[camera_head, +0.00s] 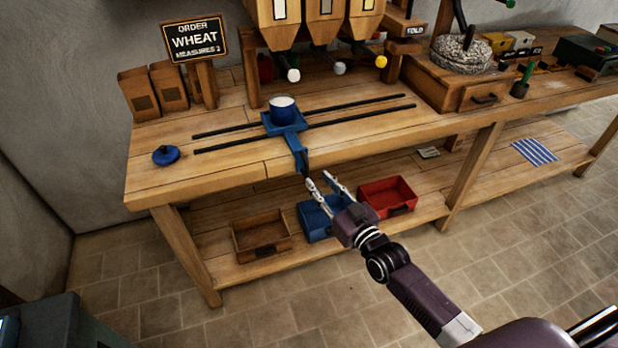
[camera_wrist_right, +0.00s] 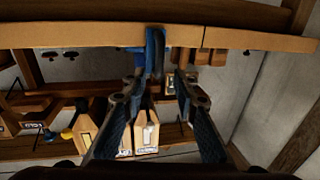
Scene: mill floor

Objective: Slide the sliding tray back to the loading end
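The blue sliding tray (camera_head: 298,122) sits on two dark parallel rails (camera_head: 365,117) on the workbench, left of the rails' middle. A blue cup (camera_head: 283,109) with white contents stands on it. The tray's blue handle (camera_head: 299,152) reaches forward and hangs over the bench's front edge. My right gripper (camera_head: 320,178) is open and empty, just below and in front of the handle's end. In the right wrist view the handle (camera_wrist_right: 155,50) lies ahead of the open fingers (camera_wrist_right: 160,82), with no contact visible. My left gripper is not in view.
Hoppers (camera_head: 322,20) with coloured knobs stand behind the rails. A round blue lid (camera_head: 166,155) lies left of the rails. Wooden, blue (camera_head: 318,222) and red (camera_head: 387,197) bins sit on the lower shelf. A millstone (camera_head: 461,54) stands on the right. The bench front edge is clear around the handle.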

